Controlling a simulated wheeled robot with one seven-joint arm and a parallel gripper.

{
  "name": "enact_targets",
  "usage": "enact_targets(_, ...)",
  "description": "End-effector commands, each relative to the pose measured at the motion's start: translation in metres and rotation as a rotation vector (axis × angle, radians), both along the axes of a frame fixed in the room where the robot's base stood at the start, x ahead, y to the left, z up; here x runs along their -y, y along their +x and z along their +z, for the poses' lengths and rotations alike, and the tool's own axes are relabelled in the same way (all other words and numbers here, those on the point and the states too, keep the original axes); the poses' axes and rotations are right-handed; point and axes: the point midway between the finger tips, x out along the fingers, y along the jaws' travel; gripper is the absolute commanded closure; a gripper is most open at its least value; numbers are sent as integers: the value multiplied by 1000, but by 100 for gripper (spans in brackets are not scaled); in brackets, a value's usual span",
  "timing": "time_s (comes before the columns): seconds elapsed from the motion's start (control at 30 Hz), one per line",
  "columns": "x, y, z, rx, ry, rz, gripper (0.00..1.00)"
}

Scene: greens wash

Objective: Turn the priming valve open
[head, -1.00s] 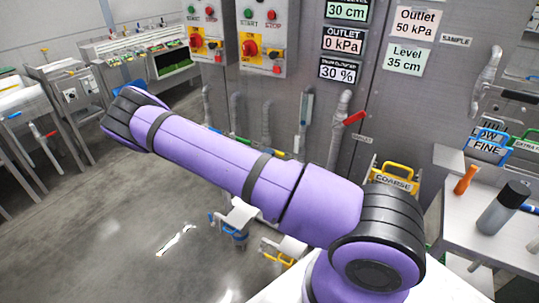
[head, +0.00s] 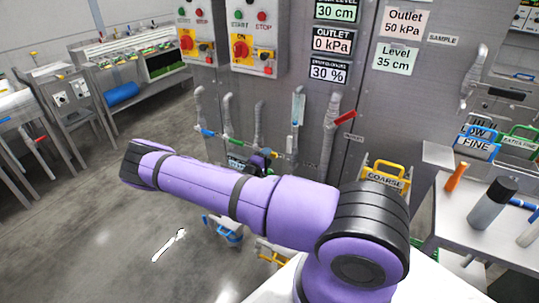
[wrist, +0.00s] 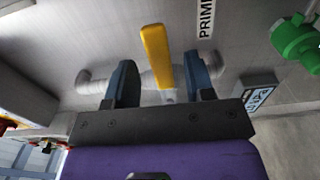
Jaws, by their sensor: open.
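The priming valve's yellow lever (wrist: 156,55) shows in the wrist view, with a grey pipe (wrist: 92,82) behind it and a label beginning "PRIM" (wrist: 206,20) beside it. My gripper (wrist: 161,80) is open, one dark finger on each side of the lever's lower part.
A green valve part (wrist: 297,38) is at the wrist view's upper right. In the head view a blue lever (head: 208,133) and a red lever (head: 344,117) sit on nearby pipes. The bench (head: 480,225) at right holds a grey bottle (head: 490,206). The floor at left is clear.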

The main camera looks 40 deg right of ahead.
Motion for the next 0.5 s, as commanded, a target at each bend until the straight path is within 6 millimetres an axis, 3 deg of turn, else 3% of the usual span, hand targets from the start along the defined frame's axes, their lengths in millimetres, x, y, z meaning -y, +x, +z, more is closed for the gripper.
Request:
enact_targets(0.2, 22, 8, 0, 0, -1, 0, 51)
enact_targets(0.5, 26, 9, 0, 0, 1, 0, 51)
